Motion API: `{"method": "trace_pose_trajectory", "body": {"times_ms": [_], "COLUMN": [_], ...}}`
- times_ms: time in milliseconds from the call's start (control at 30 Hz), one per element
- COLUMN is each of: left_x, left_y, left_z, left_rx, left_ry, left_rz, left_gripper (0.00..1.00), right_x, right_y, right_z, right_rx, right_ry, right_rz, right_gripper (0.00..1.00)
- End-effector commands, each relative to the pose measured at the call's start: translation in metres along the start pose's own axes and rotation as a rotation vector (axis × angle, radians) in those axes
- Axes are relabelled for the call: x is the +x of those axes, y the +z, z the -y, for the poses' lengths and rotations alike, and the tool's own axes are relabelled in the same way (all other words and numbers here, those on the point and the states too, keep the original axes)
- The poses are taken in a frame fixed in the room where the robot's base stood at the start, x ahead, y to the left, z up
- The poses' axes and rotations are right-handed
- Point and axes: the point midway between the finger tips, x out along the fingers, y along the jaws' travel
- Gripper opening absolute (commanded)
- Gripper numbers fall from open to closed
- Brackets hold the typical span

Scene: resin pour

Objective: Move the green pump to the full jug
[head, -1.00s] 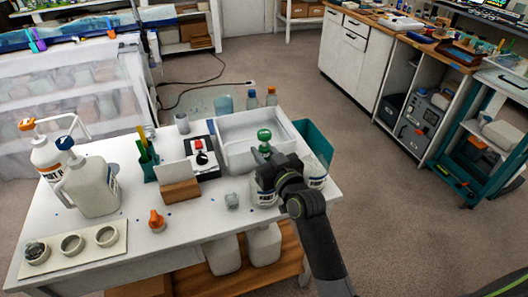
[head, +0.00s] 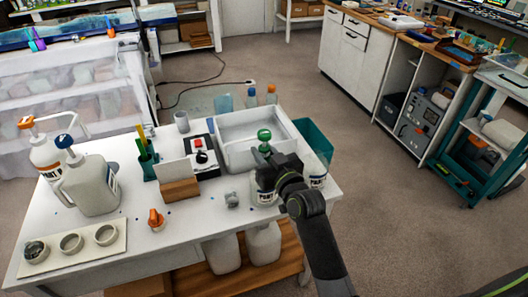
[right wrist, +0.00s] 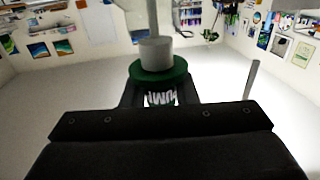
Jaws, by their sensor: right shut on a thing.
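The green pump (head: 264,136) is in my right gripper (head: 266,152), at the right part of the white table. In the right wrist view its green collar (right wrist: 160,72) sits between the fingers (right wrist: 158,98), with a pale stem rising above it. My right gripper is shut on it. One white labelled jug (head: 262,192) stands below the gripper, partly hidden by it. Another labelled jug (head: 317,178) stands just right of it, also partly covered. I cannot tell which jug is full, nor whether the pump touches a jug. My left gripper is not in view.
A white jug with a blue cap (head: 92,185) and an orange-pump bottle (head: 44,158) stand at the left. A white tray (head: 236,158) lies behind the gripper, with a teal bin (head: 318,140) beside it. An orange nozzle (head: 156,219) and small grey piece (head: 232,200) lie in front.

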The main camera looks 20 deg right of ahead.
Motion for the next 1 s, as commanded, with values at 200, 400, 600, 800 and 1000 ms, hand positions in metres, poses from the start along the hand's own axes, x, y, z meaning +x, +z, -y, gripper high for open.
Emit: {"method": "trace_pose_trajectory", "body": {"times_ms": [200, 400, 600, 800, 1000], "left_x": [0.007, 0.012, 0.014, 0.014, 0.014], "left_y": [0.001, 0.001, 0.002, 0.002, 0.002], "left_z": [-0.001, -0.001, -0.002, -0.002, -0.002], "left_rx": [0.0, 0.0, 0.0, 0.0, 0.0], "left_ry": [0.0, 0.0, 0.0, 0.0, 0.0], "left_rz": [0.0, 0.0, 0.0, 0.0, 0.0], "left_gripper": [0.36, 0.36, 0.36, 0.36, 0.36], "right_x": [0.0, 0.0, 0.0, 0.0, 0.0], "right_y": [0.008, 0.014, 0.017, 0.016, 0.017], "right_z": [0.0, 0.0, 0.0, 0.0, 0.0], "right_rx": [0.0, 0.001, 0.001, 0.001, 0.0], "right_ry": [0.0, 0.0, 0.0, 0.0, 0.0], "right_rz": [-0.001, -0.001, -0.001, -0.001, -0.001], "right_gripper": [0.0, 0.0, 0.0, 0.0, 0.0]}}
